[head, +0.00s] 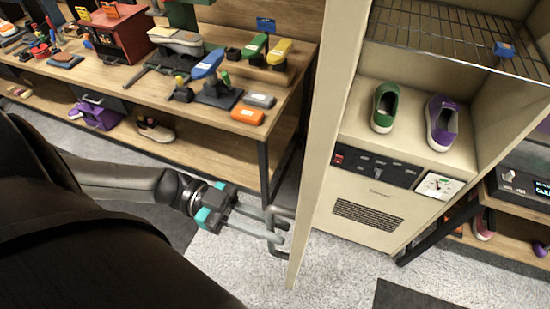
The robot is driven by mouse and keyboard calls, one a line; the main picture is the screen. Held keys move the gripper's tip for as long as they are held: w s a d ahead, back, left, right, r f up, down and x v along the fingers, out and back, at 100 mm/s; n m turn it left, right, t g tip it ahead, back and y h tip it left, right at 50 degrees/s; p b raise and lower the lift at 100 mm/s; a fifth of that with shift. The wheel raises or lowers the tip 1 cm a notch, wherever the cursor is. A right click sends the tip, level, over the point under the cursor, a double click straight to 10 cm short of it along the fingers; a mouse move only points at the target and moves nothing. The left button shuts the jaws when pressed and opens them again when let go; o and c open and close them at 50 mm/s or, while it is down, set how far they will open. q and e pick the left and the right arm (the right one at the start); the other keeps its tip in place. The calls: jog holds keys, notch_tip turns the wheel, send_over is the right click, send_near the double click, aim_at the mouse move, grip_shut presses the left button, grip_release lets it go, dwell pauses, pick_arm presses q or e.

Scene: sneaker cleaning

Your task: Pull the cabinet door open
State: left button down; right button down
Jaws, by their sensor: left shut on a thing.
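The beige cabinet (365,215) stands right of centre with its inside showing. Its door (325,130) is swung open and seen nearly edge-on, left of the opening. A grey handle (281,228) sits on the door's outer face, low down. My left gripper (273,225) reaches in from the left and is shut on the handle. The fingers partly overlap the handle. My right gripper is not in view.
Inside the cabinet are a wire rack (450,40), a green shoe (385,107) and a purple shoe (441,122). A wooden workbench (140,85) with brushes and tools stands at left. Another shelf (520,205) stands at right. Carpeted floor (340,275) is clear in front.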

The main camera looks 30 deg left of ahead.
pick_arm(q)
jog(key=shift+s+a+f, duration=0.1)
jog(key=shift+a+f, duration=0.05)
jog(key=shift+a, duration=0.3)
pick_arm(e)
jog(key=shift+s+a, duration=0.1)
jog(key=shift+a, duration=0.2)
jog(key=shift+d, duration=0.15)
pick_arm(q)
jog(key=c, duration=0.8)
grip_release()
jog(key=shift+d, duration=0.1)
jog(key=shift+c, duration=0.2)
jog(key=s+a+b, duration=0.1)
jog(key=s+a, duration=0.2)
jog(key=a, duration=1.2)
jog(key=shift+b, duration=0.3)
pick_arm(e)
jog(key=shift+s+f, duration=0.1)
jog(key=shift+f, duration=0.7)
pick_arm(q)
jog(key=shift+w, duration=0.1)
